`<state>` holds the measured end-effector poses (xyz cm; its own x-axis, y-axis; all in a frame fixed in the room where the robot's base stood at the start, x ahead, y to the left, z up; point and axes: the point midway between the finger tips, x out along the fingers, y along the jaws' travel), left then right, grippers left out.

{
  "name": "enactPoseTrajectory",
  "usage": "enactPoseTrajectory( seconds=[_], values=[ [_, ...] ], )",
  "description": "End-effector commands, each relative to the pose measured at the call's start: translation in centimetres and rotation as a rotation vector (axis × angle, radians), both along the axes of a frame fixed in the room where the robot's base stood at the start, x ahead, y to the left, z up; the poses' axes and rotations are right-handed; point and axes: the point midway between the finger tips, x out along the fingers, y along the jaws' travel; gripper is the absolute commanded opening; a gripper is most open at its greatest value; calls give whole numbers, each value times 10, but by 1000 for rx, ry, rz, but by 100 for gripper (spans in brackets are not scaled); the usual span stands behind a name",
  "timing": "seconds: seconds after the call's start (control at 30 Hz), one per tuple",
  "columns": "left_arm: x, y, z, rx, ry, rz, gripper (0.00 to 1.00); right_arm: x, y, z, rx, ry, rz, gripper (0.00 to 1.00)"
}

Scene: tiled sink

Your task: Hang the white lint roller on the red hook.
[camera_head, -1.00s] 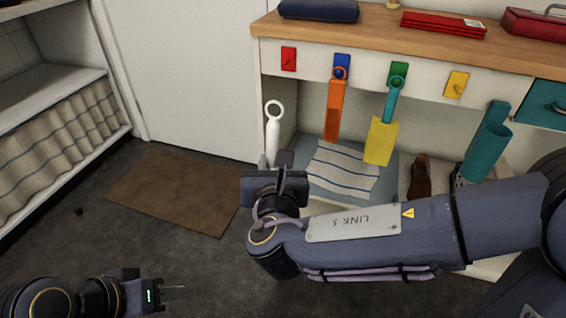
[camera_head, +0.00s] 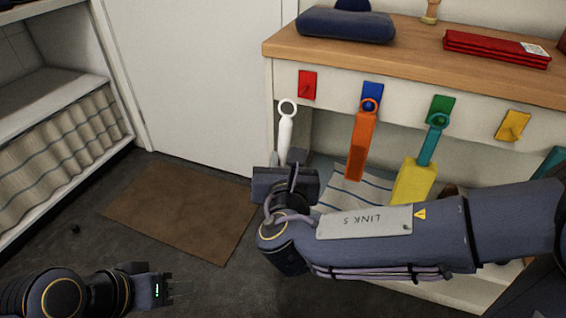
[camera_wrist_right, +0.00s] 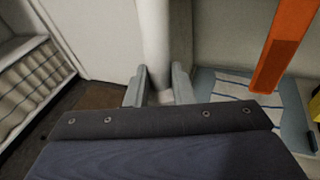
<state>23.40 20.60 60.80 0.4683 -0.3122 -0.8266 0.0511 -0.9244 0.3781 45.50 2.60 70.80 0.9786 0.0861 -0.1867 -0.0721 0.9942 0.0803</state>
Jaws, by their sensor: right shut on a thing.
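The white lint roller (camera_head: 285,135) stands roughly upright in my right gripper (camera_head: 284,163), with its ring end at the top. In the right wrist view my right gripper (camera_wrist_right: 162,92) is shut on the white shaft (camera_wrist_right: 155,45). The red hook (camera_head: 307,85) is on the bench's front board, at its left end. The roller's ring shows just left of and slightly below the red hook, apart from it in the picture; the depth between them is hard to tell. My left gripper (camera_head: 178,289) is low at the left, its fingers slightly apart and empty.
An orange tool (camera_head: 362,147) hangs on the blue hook (camera_head: 372,93), and a yellow and teal tool (camera_head: 415,180) on the green hook (camera_head: 440,105). The yellow hook (camera_head: 513,125) is bare. A brown mat (camera_head: 185,208) lies on the floor.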

Motion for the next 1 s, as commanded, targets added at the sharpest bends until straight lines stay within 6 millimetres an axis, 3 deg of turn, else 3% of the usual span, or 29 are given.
enactPoseTrajectory(
  seconds=[1.0],
  values=[
    [0,0,4,0,0,0,36,58,-19,-5,0,-1,-3,0]
  ],
)
